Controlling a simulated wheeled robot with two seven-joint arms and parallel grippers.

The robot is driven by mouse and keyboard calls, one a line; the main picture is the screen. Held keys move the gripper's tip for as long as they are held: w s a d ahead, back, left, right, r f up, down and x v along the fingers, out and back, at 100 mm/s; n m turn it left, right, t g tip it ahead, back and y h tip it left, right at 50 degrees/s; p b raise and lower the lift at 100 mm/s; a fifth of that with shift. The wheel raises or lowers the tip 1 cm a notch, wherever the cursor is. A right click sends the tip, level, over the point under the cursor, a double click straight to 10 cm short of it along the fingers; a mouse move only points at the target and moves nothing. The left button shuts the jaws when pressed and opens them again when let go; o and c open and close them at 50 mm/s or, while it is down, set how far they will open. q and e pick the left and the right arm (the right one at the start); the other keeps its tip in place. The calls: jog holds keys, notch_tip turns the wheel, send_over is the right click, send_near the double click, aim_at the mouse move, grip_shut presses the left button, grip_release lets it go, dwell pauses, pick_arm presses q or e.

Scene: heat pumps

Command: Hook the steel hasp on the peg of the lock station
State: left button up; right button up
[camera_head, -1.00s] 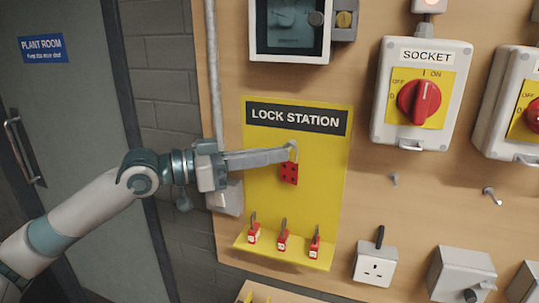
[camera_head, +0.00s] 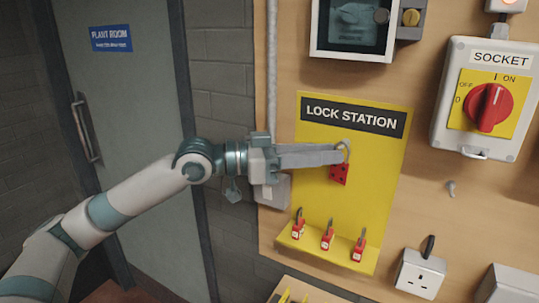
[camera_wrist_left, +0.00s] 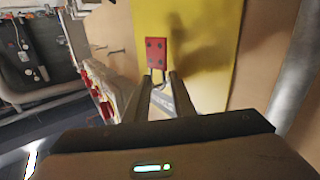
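The hasp (camera_head: 340,174) has a red plate with dark holes and a thin steel hoop. It hangs in front of the yellow lock station board (camera_head: 375,185), just below the title. My left gripper (camera_head: 341,155) reaches in from the left, its fingertips overlapping the hoop. In the left wrist view, the red plate (camera_wrist_left: 157,53) lies beyond the fingertips (camera_wrist_left: 160,78), and the hoop is at the gap between them. Whether the fingers pinch the hoop is unclear. A small grey peg (camera_head: 346,143) seems to be at the top of the hoop; their contact cannot be made out. My right gripper is not in view.
Several red padlocks (camera_head: 327,237) stand on the board's lower ledge. A red socket isolator (camera_head: 489,106) is at the right, with a wall outlet (camera_head: 420,272) below. A vertical conduit (camera_head: 272,70) runs left of the board. A grey door (camera_head: 125,130) is farther left.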

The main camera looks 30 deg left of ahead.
pick_arm(q)
jog(key=shift+a, duration=0.2)
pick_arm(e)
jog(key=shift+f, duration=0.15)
